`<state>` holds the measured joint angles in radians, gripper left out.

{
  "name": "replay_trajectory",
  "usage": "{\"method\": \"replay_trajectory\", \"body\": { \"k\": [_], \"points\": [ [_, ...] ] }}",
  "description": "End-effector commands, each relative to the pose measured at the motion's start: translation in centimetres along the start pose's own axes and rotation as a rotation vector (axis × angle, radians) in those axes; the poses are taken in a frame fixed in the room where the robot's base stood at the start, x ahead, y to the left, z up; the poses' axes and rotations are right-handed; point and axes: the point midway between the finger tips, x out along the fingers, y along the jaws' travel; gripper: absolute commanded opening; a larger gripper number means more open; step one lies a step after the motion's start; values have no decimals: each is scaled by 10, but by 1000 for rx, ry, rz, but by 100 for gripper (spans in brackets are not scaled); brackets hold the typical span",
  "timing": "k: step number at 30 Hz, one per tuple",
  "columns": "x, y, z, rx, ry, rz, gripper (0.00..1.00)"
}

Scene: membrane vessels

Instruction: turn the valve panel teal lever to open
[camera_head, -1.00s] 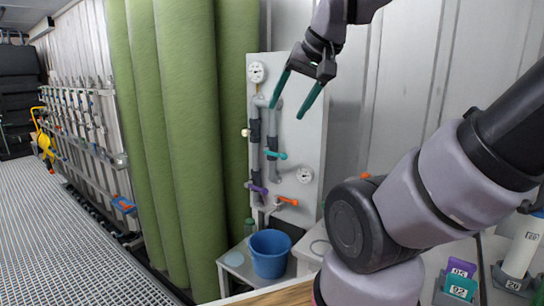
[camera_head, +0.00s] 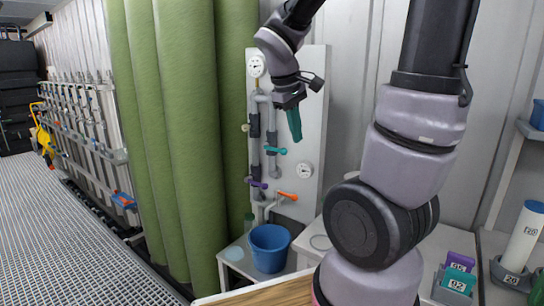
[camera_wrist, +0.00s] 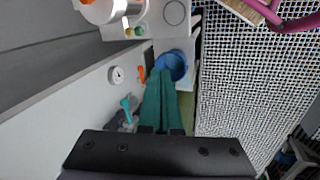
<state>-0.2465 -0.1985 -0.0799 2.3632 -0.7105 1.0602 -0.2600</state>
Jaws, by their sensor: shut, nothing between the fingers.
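The valve panel (camera_head: 312,120) is a pale upright board with grey pipes, gauges and several coloured levers. The teal lever (camera_head: 275,150) sticks out sideways to the right from the pipe at mid-height. In the wrist view the teal lever (camera_wrist: 126,109) shows left of the fingers. My gripper (camera_head: 296,138) is shut and empty, fingers pointing down, in front of the panel and to the right of the teal lever. In the wrist view my gripper (camera_wrist: 160,78) has its teal fingers together. It appears apart from the lever; the exact depth gap cannot be told.
Below the teal lever are a purple lever (camera_head: 256,184) and an orange lever (camera_head: 287,196). A blue bucket (camera_head: 269,250) stands on a low table beneath the panel. A gauge (camera_head: 305,171) sits low on the panel.

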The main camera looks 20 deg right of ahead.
Motion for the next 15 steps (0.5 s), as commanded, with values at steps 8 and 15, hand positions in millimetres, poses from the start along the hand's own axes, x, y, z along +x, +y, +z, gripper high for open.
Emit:
{"method": "replay_trajectory", "body": {
  "k": [8,15],
  "points": [
    [70,17,-60,-614,-274,288,0],
    [123,8,-131,-1150,-477,550,0]
  ]
}}
